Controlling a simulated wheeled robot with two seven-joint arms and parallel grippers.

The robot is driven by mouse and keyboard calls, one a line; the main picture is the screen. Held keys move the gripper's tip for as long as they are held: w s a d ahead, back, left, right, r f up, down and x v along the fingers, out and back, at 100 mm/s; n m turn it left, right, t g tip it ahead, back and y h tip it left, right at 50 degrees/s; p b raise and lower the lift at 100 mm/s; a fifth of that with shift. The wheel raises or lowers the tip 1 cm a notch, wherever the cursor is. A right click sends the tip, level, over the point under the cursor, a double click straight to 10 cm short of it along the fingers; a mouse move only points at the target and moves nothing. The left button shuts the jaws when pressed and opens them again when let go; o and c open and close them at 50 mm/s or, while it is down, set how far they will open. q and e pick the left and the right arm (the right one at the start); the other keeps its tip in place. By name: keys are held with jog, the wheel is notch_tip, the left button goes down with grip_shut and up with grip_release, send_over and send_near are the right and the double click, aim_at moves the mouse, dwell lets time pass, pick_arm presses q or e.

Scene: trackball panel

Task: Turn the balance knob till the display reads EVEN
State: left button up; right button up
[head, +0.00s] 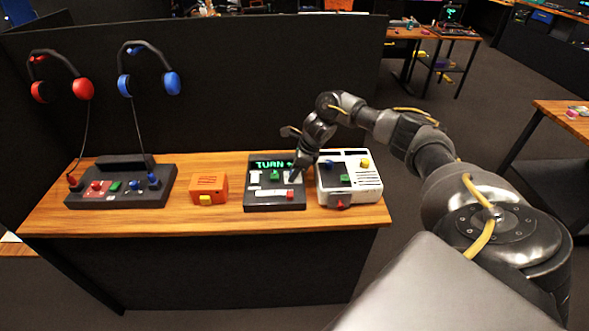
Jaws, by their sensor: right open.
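The dark panel (262,204) with the display sits right of centre on the wooden bench. Its display (270,164) shows green letters that read "TURN" and a further mark partly hidden by my arm. Several small controls sit on the panel: a white one (254,178), a green one (274,175) and a red one (290,194). I cannot tell which control is the balance knob. My right gripper (294,175) points down over the panel's right side, open; its fingertips are too small to tell whether they touch anything. My left gripper is not in view.
A white box (364,190) with coloured knobs stands close right of the panel. An orange box (209,186) stands to its left. A dark console (120,188) with cabled headphones above, red (40,91) and blue (172,83), is at the far left. Bare wood (150,222) lies along the front.

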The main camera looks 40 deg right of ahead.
jog(key=shift+c, duration=0.3)
grip_shut()
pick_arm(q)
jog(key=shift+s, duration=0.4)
pick_arm(e)
jog(key=shift+m, duration=0.4)
jog(key=m+h, duration=0.1)
jog(key=m, duration=0.1)
jog(key=shift+s+a+m+t+p, duration=0.1)
jog(key=shift+a+m+t+p, duration=0.05)
jog(key=shift+m+t+p, duration=0.2)
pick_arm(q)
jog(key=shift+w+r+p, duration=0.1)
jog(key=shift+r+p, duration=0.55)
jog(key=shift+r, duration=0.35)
pick_arm(e)
jog(key=shift+m+t+h, duration=0.35)
jog(key=shift+m+h, duration=0.35)
jog(key=shift+m, duration=1.05)
jog(key=shift+o, duration=0.3)
grip_release()
